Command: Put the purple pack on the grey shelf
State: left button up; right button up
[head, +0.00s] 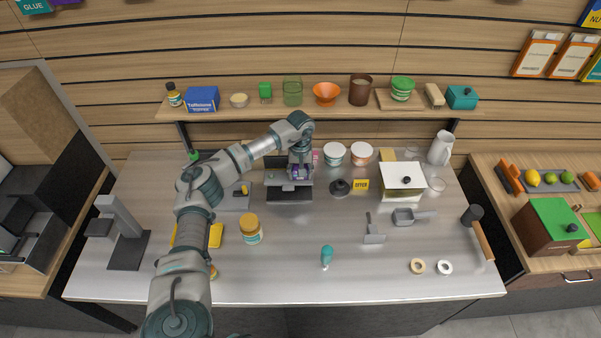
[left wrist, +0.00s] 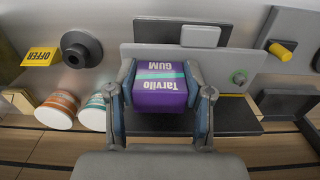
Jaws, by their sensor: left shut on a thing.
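The purple pack (left wrist: 160,97), a gum box with a teal stripe and upside-down lettering, is clamped between the two fingers of my left gripper (left wrist: 160,80) in the left wrist view. In the head view my left gripper (head: 300,168) points down, with a little of the purple pack (head: 296,172) showing at its fingers. The grey shelf (head: 276,179), a small raised plate above a dark base, is right by the pack. It also shows behind the pack in the left wrist view (left wrist: 232,66). I cannot tell whether the pack touches it. My right gripper is not in view.
Two tubs (head: 334,151), a dark round knob-like piece (head: 340,187) and a yellow offer sign (head: 361,184) stand to the right. A yellow-lidded jar (head: 250,229) is in front. A wooden wall shelf (head: 220,109) with several items runs behind.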

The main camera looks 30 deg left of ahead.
pick_arm(q)
jog(key=shift+a+f, duration=0.1)
jog(key=shift+f, duration=0.1)
jog(key=o, duration=1.1)
jog(key=shift+a, duration=0.15)
jog(key=shift+c, duration=0.2)
jog(key=shift+o, duration=0.5)
jog(key=shift+a, duration=0.4)
jog(key=shift+d+r, duration=0.15)
jog(key=shift+r, duration=0.15)
jog(key=r, duration=0.5)
jog(key=r+b, duration=0.1)
jog(key=r, duration=0.5)
jog(key=shift+d, duration=0.2)
jog(key=shift+a+r, duration=0.1)
jog(key=shift+r, duration=0.3)
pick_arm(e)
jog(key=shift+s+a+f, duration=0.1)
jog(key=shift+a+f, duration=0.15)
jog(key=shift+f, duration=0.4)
